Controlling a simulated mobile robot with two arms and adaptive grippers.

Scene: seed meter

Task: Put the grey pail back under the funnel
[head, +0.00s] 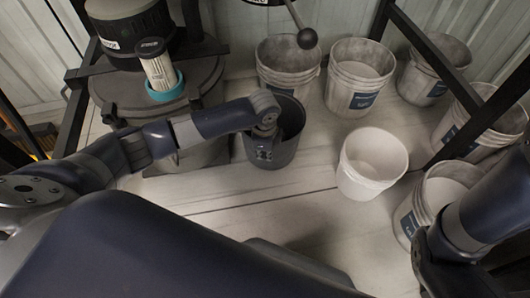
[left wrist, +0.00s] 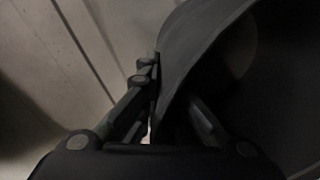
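The grey pail (head: 287,151) is dark and upright, in the middle of the head view; I cannot tell whether it touches the floor. My left gripper (head: 265,150) is at its near left side. In the left wrist view the pail's wall (left wrist: 185,50) runs between my left fingers (left wrist: 165,100), one outside and one inside, and they look closed on it. The inner fingertip is partly hidden. My right gripper (head: 425,262) shows only in part at the lower right, and its fingers are unclear. I cannot make out a funnel for certain; a dark part with a ball-ended lever (head: 307,38) is cut off above.
A white pail (head: 352,183) stands right of the grey pail. Several pale buckets, one with a blue label (head: 363,100), stand behind and right, by a dark frame (head: 420,42). A dark tank (head: 205,85) with a teal-ringed cartridge (head: 157,68) is left. Floor in front is clear.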

